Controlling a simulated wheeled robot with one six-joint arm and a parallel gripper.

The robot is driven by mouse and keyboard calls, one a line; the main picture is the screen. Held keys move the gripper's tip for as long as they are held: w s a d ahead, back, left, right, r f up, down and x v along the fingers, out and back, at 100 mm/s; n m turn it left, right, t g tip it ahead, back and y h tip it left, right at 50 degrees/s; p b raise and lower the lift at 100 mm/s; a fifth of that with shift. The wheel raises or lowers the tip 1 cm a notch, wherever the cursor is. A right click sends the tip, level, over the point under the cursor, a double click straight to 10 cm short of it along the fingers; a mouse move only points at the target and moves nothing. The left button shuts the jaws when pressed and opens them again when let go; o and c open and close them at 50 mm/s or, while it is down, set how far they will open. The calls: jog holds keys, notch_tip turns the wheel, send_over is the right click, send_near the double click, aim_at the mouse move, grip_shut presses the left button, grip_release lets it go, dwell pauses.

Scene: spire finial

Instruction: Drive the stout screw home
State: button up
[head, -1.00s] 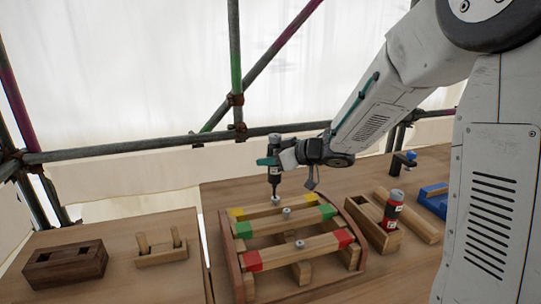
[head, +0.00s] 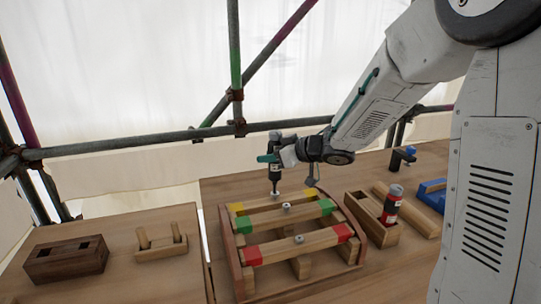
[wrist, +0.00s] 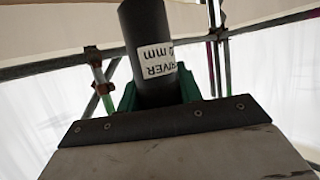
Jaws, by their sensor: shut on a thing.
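My gripper (head: 268,158) is shut on a dark driver (head: 275,175) with a grey top, held upright. The wrist view also shows the driver (wrist: 150,45), with a white label reading "DRIVER", between the teal fingers. The driver's lower end is at the screw (head: 275,193) on the yellow-ended bar (head: 254,206); I cannot tell exactly how it meets the head. Other screws stand on the green-ended bar (head: 287,207) and on the red-ended bar (head: 299,239). I cannot tell from size which screw is the stout one.
A red-and-black driver (head: 392,205) stands in a wooden holder (head: 376,228) on the right. Beyond it are a blue block (head: 433,195) and a dark stand (head: 397,162). A dark slotted block (head: 65,260) and a pegged block (head: 161,246) lie left. Scaffold poles run behind.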

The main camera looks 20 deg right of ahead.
jog(key=shift+s+d+f, duration=0.1)
jog(key=shift+f, duration=0.15)
dwell(0.4)
jog(key=shift+f, duration=0.45)
dwell(1.0)
